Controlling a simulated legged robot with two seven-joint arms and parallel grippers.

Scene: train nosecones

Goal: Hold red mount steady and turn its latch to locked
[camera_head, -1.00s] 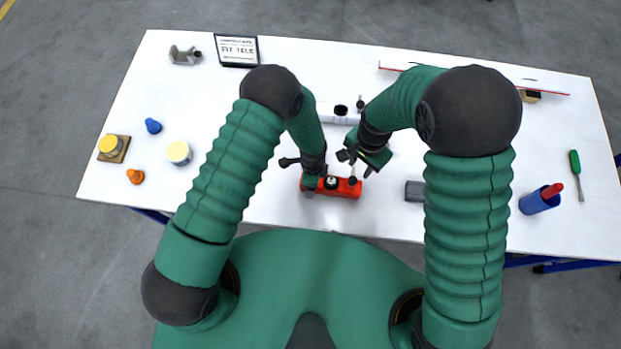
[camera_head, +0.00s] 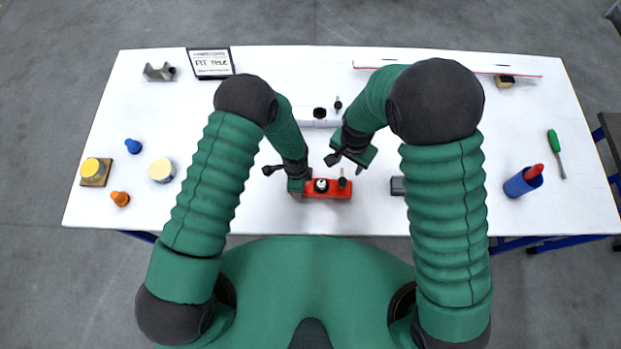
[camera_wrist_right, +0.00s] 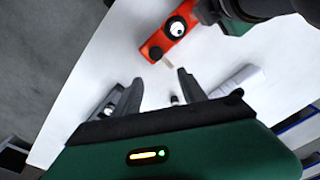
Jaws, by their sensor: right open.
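The red mount (camera_head: 338,190) lies on the white table close to my body. It has a white-and-black round part in its middle and a dark upright knob (camera_head: 342,182), likely the latch, near its right end. In the right wrist view the mount (camera_wrist_right: 181,22) is at the top, with a tan stub beside its near end. My left gripper (camera_head: 298,186) is at the mount's left end; its fingers are too hidden to tell their state. My right gripper (camera_head: 346,165) is open and empty, just beyond the mount's right end, its fingers (camera_wrist_right: 160,79) apart from the mount.
A white block part (camera_head: 318,117) stands behind the arms, and a dark grey block (camera_head: 397,186) lies right of the mount. A blue cup (camera_head: 520,184) and a green screwdriver (camera_head: 554,146) are far right. Blue and orange pieces and yellow-topped items are at left.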

